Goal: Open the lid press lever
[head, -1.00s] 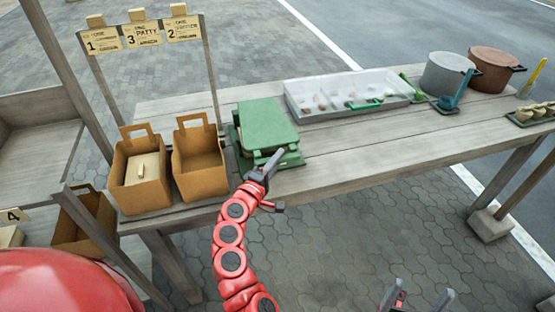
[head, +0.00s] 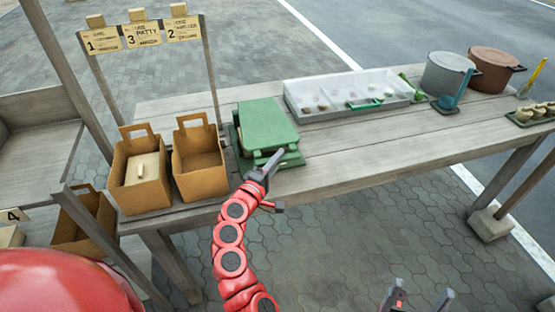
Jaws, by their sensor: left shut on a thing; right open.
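The green press (head: 267,126) sits on the wooden table, with its flat lid lying down over its base. Its lever (head: 267,155) is at the front edge, partly hidden by my gripper. My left gripper (head: 270,166) is at the front of the press, its jaws at the lever and shut on it; the exact contact is small and hard to see. My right gripper (head: 416,296) is open and empty at the bottom edge of the view, below and in front of the table, away from the press.
Two brown paper bags (head: 199,168) stand left of the press. A clear compartment tray (head: 345,92) with a green-handled tool lies to the right. A grey pot (head: 447,74) and a brown pot (head: 494,69) stand farther right. The table (head: 390,135) front is clear right of the press.

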